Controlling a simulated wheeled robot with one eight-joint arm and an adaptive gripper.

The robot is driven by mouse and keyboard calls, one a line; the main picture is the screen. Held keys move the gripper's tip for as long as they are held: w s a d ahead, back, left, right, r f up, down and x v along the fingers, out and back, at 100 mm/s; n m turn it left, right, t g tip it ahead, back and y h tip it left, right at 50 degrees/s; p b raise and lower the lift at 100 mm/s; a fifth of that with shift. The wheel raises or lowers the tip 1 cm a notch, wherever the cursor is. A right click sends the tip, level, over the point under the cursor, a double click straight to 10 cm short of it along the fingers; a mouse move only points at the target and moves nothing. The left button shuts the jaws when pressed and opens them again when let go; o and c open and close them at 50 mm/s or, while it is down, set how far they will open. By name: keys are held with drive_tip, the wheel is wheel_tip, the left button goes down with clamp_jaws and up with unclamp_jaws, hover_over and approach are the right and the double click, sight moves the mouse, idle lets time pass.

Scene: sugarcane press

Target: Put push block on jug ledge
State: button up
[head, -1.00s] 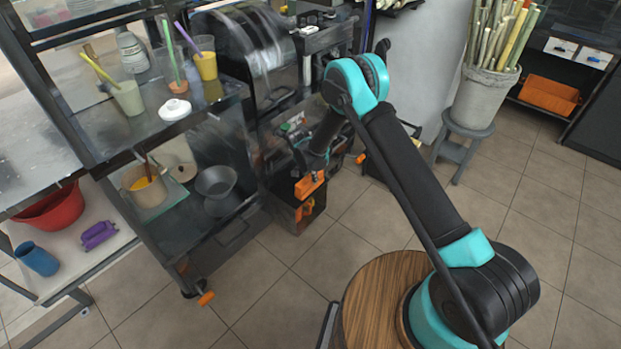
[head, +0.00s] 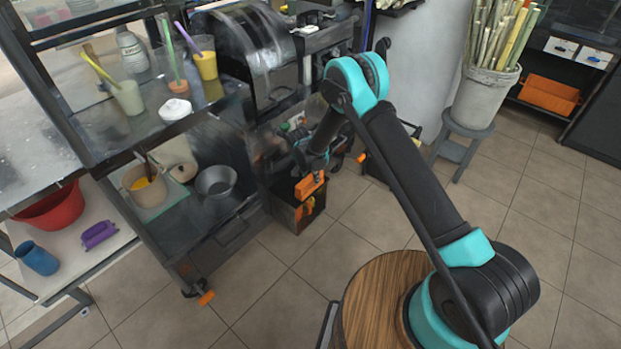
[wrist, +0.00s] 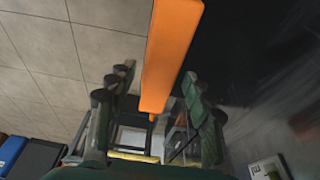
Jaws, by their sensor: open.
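An orange block (head: 309,186), which looks like the push block, is at the front of the press, just below my gripper (head: 312,163). In the wrist view the long orange block (wrist: 168,60) runs from the top edge down to between the fingers of my gripper (wrist: 155,92). The fingers stand apart on either side of it, with gaps visible. I cannot tell how far it is from the fingertips. A grey metal bowl or jug (head: 216,181) sits on the lower shelf (head: 195,228) left of the press. I cannot make out which edge is the jug ledge.
The dark press (head: 262,50) stands behind my gripper. A dark box (head: 290,215) with orange parts is below it. Cups and a white lidded dish (head: 174,109) stand on the upper shelf. A cane bucket (head: 482,105) on a stool is at right.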

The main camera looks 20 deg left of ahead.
drive_tip(key=v, duration=1.1)
drive_tip(key=shift+r, duration=0.15)
drive_tip(key=s+d+r+n, duration=0.1)
drive_tip(key=d+r, duration=0.8)
drive_tip(key=d, duration=0.5)
drive_tip(key=s+d+r+n, duration=0.1)
drive_tip(key=d+r, duration=0.8)
drive_tip(key=d, duration=0.6)
drive_tip(key=s+d+r+n+t+y, duration=0.1)
drive_tip(key=s+d+n, duration=0.1)
drive_tip(key=s+d, duration=1.8)
drive_tip(key=shift+s+r+t, duration=0.25)
drive_tip(key=shift+s+t, duration=0.05)
drive_tip(key=shift+s, duration=0.45)
